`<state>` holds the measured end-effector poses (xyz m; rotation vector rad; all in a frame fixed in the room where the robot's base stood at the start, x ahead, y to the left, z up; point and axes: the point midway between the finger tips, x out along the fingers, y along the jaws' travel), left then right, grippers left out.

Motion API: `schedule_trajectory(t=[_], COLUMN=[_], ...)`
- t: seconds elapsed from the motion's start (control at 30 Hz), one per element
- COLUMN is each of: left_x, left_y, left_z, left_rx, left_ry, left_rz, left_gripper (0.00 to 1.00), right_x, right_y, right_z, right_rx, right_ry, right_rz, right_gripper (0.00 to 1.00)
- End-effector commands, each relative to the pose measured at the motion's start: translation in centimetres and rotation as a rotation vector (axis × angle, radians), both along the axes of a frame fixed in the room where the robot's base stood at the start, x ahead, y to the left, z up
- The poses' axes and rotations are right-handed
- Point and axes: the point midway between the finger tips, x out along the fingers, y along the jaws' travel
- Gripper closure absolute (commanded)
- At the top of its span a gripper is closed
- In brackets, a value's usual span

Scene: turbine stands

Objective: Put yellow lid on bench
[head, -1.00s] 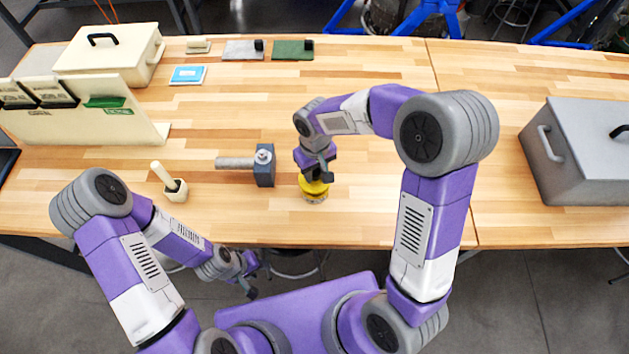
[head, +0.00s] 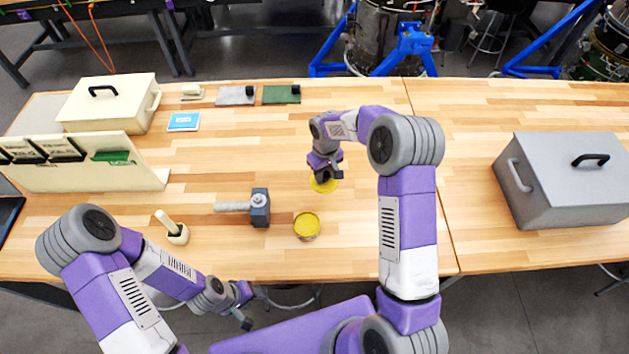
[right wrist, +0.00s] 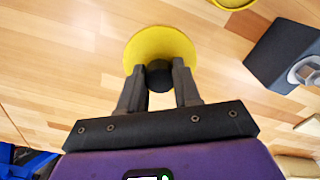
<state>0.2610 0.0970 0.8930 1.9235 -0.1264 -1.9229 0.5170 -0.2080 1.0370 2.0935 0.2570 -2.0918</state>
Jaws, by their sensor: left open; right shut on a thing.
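The yellow lid (head: 323,186) is a round disc with a dark knob, held by my right gripper (head: 326,175) over the bench (head: 375,230). In the right wrist view the lid (right wrist: 160,52) shows beyond the fingers, and my right gripper (right wrist: 158,78) is shut on its knob. I cannot tell whether the lid touches the bench. The open container with yellow contents (head: 307,226) stands on the bench, nearer and slightly left of the lid; its edge shows in the right wrist view (right wrist: 234,3). My left gripper (head: 245,306) is open and empty, off the bench's front edge.
A grey hammer-like tool (head: 259,207) lies left of the container. A small holder with a stick (head: 178,234) stands further left. A cream box (head: 110,105) is at the back left, a grey box (head: 565,185) at the right.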

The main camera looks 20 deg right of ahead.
Motion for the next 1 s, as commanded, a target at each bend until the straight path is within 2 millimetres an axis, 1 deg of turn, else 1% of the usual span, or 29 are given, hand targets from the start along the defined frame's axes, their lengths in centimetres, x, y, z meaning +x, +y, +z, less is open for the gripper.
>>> schedule_trajectory(t=[0.03, 0.1, 0.27, 0.47, 0.73, 0.8, 0.9, 1.0], left_x=[0.0, 0.0, 0.0, 0.0, 0.0, 0.0, 0.0, 0.0], left_y=[0.0, 0.0, 0.0, 0.0, 0.0, 0.0, 0.0, 0.0], left_z=[0.6, 0.8, 0.4, -0.7, -2.8, -3.6, -4.3, -4.6], left_rx=[0.0, 0.0, 0.0, 0.0, 0.0, 0.0, 0.0, 0.0], left_ry=[0.0, 0.0, 0.0, 0.001, 0.001, 0.001, 0.001, 0.001], left_rz=[0.0, 0.0, 0.0, 0.0, 0.0, 0.0, 0.0, 0.0], left_gripper=[0.57, 0.57, 0.57, 0.57, 0.57, 0.57, 0.57, 0.57], right_x=[0.3, 0.6, 0.7, 0.7, 0.6, 0.7, 0.7, 0.7], right_y=[-0.5, -0.9, -1.1, -1.1, -1.1, -1.1, -1.1, -1.1], right_z=[0.2, 0.0, -0.7, -2.5, -6.1, -7.1, -8.0, -8.4], right_rx=[0.0, 0.0, 0.0, -0.001, -0.001, -0.001, -0.001, -0.001], right_ry=[0.001, 0.001, 0.001, 0.003, 0.003, 0.002, 0.001, 0.0], right_rz=[-0.001, -0.001, 0.001, 0.001, 0.001, 0.001, 0.001, 0.001], right_gripper=[1.0, 1.0, 1.0, 1.0, 1.0, 1.0, 1.0, 1.0])
